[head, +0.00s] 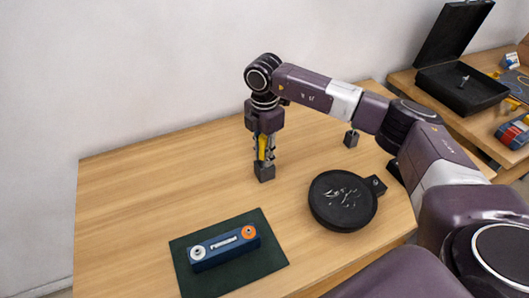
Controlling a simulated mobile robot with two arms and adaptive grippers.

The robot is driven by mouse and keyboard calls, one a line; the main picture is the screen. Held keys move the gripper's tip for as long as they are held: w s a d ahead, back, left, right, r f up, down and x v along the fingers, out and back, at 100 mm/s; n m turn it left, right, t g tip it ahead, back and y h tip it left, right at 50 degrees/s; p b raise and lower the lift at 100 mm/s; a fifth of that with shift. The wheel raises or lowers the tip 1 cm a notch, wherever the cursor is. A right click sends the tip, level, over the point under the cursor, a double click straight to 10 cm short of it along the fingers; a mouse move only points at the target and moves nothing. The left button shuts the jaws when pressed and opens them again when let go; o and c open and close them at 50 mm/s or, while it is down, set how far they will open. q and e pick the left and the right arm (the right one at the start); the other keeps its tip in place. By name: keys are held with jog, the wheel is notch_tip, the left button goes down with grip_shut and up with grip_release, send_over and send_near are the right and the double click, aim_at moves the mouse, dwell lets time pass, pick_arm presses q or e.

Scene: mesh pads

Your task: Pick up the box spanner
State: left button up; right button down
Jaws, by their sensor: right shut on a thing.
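My right gripper (264,160) points straight down over the middle of the table. It is shut on a thin upright thing, which I take to be the box spanner (262,147); a yellow strip of it shows between the fingers. The fingers hide most of it. A small dark block (264,174) is directly below the fingertips; I cannot tell whether the spanner's lower end is in it or touching it. My left gripper is not in view.
A blue device (224,247) with a white and an orange knob lies on a dark green mat (268,262). A round black pan (318,205) holds silvery bits. Another small dark block (351,140) stands behind it. An open black case (440,92) is on the right-hand table.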

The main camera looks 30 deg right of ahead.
jog(key=shift+r, duration=0.15)
jog(key=shift+r, duration=0.55)
notch_tip(320, 180, up, 19)
jog(key=b, duration=0.2)
jog(key=shift+f, duration=0.15)
